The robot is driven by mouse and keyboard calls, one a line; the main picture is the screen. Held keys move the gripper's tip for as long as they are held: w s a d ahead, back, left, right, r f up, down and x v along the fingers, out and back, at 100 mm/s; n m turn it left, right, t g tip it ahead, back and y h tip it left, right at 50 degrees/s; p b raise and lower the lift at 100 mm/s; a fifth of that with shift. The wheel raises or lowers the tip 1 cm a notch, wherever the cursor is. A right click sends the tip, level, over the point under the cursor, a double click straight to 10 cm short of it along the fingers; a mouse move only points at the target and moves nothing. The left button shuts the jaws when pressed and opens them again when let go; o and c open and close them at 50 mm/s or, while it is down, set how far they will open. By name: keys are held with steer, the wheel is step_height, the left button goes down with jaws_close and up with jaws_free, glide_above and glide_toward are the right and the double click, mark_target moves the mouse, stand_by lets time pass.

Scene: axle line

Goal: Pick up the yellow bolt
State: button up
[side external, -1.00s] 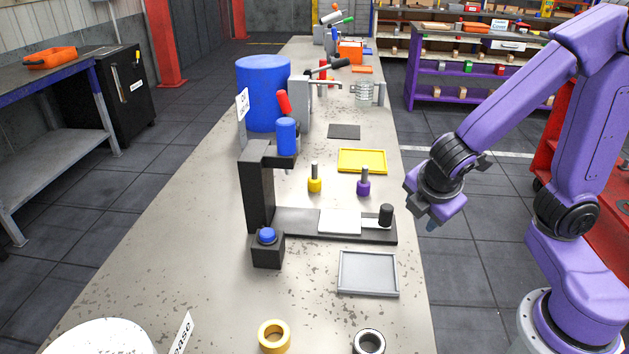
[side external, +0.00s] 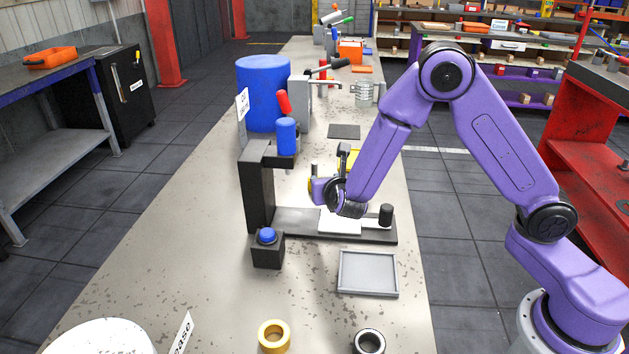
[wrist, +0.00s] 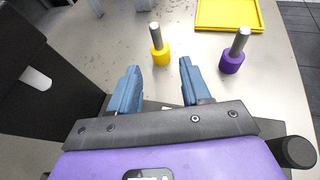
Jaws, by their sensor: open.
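The yellow bolt (wrist: 159,53) stands upright on the bench in the wrist view, with a yellow head at the bottom and a grey shank pointing up. My gripper (wrist: 158,80) is open and empty. The bolt stands just beyond the two blue fingertips, roughly in line with the gap between them, and they do not touch it. In the side external view my gripper (side external: 320,190) is over the bench beside the black press and hides the bolts.
A purple bolt (wrist: 232,60) stands upright right of the yellow one. A yellow tray (wrist: 228,14) lies behind them. The black press (side external: 258,190) stands close on the left. A grey tray (side external: 368,290) and a blue button (side external: 267,236) are nearer the camera.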

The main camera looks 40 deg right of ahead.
mark_target(313, 172)
steer(key=x, duration=1)
steer(key=shift+f, duration=0.1)
steer(key=shift+a+x, duration=0.1)
steer(key=shift+x, duration=1.25)
steer(key=shift+a+x, duration=0.15)
steer(key=shift+x, duration=1.15)
steer(key=shift+f, duration=0.15)
jaws_close()
